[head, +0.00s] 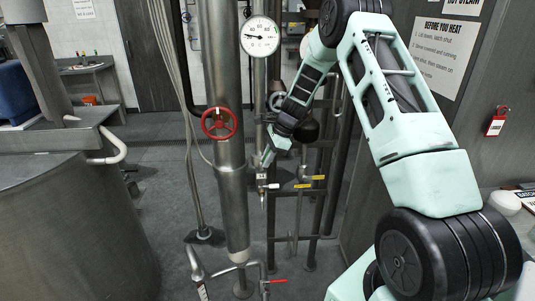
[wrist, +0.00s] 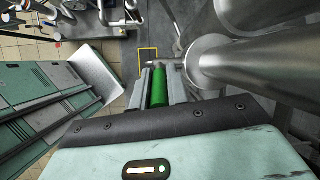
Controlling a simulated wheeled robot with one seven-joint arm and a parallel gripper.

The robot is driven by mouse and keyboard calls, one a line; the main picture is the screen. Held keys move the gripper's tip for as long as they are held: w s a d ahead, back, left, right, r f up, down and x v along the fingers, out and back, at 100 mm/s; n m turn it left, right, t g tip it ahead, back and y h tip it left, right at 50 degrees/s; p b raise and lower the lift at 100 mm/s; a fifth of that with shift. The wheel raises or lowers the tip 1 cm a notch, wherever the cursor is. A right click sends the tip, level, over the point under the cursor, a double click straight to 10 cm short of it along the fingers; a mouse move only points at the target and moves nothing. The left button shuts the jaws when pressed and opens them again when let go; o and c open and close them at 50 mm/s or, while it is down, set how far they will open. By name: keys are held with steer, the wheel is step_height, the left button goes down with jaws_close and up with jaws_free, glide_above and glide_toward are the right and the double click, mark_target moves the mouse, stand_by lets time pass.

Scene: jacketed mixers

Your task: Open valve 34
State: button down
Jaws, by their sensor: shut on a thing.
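A small valve (head: 267,186) sits on thin pipework beside the large vertical steel pipe in the head view. A small pale tag (head: 262,176) hangs there and seems to read 34, though it is tiny. My gripper (head: 267,160) reaches down to this valve from above right. In the wrist view my gripper (wrist: 158,80) is shut on a green handle (wrist: 159,88), which lies lengthwise between the two fingers. The handle is hidden in the head view, and its joint with the valve is not clear.
A red handwheel (head: 219,124) is on the large steel pipe (head: 226,80), left of my gripper. A dial gauge (head: 261,36) is above. Yellow-tagged pipes (head: 304,186) stand close on the right. A red lever (head: 275,281) is low down. A steel vessel (head: 70,230) fills the left.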

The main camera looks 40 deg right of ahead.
steer(key=shift+w+a+h, duration=0.1)
steer(key=shift+h, duration=0.2)
steer(key=c, duration=1.4)
jaws_free()
steer(key=shift+o, duration=0.2)
steer(key=shift+r, duration=0.1)
steer(key=b+v, duration=0.5)
steer(key=v, duration=1.2)
steer(key=shift+w+r, duration=0.15)
steer(key=shift+r, duration=0.05)
